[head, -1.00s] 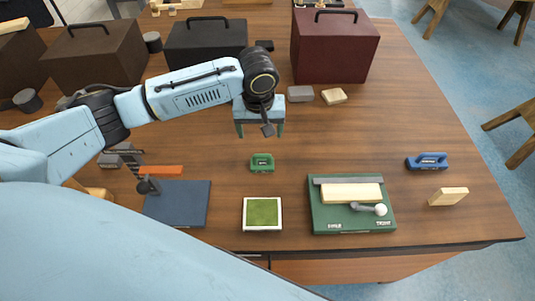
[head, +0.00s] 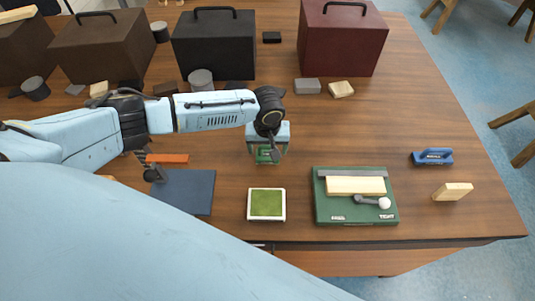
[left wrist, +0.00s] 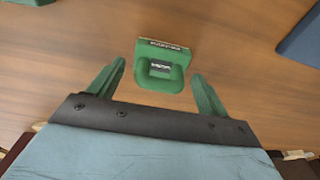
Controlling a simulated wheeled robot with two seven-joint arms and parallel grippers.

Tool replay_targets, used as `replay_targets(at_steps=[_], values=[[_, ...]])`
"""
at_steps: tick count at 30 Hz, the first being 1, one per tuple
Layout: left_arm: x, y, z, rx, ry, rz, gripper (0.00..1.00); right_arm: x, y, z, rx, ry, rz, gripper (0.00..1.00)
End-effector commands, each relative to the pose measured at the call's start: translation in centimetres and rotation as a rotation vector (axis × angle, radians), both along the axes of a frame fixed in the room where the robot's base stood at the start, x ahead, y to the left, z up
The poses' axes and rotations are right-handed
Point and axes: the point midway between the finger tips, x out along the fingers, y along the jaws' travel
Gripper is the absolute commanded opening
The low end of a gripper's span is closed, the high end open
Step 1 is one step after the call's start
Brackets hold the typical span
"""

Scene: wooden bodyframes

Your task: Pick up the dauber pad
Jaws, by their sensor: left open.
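A small green handled block, which looks like the dauber pad (head: 267,156), sits on the wooden table behind the green-and-white pad tray. In the left wrist view the green block (left wrist: 163,62) shows its raised handle and a dark label, and it lies centred between the two green fingers. My left gripper (head: 268,158) is open and points down over the block, with one finger on each side. I see gaps between fingers and block; I cannot tell the exact height. My right gripper is not in view.
A white-rimmed tray with a green pad (head: 266,204) lies in front. A green board with a wooden bar (head: 356,194) is to the right, then a blue handled block (head: 432,156) and a wooden block (head: 453,191). A blue plate (head: 186,192) is left. Large boxes (head: 343,40) stand behind.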

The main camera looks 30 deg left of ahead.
Motion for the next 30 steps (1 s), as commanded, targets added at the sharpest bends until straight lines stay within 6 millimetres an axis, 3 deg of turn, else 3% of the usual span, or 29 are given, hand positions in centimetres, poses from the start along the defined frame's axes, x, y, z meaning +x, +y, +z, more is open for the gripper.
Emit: replay_targets(at_steps=[4,15,23,30], values=[[0.0,0.0,0.0,0.0,0.0,0.0,0.77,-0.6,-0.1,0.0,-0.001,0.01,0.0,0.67],[0.0,0.0,0.1,0.0,0.0,0.0,0.28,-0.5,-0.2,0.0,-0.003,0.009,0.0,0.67],[0.0,0.0,0.4,-0.001,0.0,0.0,0.28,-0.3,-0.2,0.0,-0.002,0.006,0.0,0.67],[0.1,0.0,4.2,-0.003,-0.003,-0.001,0.28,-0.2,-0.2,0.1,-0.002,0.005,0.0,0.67]])
